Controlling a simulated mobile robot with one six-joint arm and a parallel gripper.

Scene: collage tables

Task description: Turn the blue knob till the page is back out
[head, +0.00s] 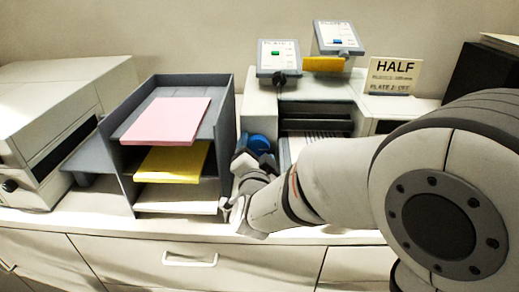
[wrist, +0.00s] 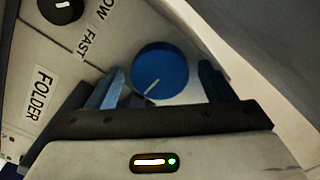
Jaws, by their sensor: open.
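The blue knob (head: 258,142) is on the left side of the pale machine (head: 262,105) in the head view. In the wrist view the blue knob (wrist: 160,66) is a round disc with a pale line near its lower edge. My gripper (wrist: 161,88) is open, with one finger on each side of the knob. I cannot tell whether the fingers touch it. In the head view my gripper (head: 246,160) is just in front of the knob and partly hides it. A white sheet with faint marks (head: 312,140), perhaps the page, shows in the machine's opening, partly hidden by my arm.
A grey tray rack (head: 116,160) with pink paper (head: 168,121), yellow paper (head: 172,163) and white paper stands close left of my gripper. A sign reading HALF (head: 393,75) stands behind my arm. A black knob (wrist: 61,9) and a FOLDER label (wrist: 40,92) show in the wrist view.

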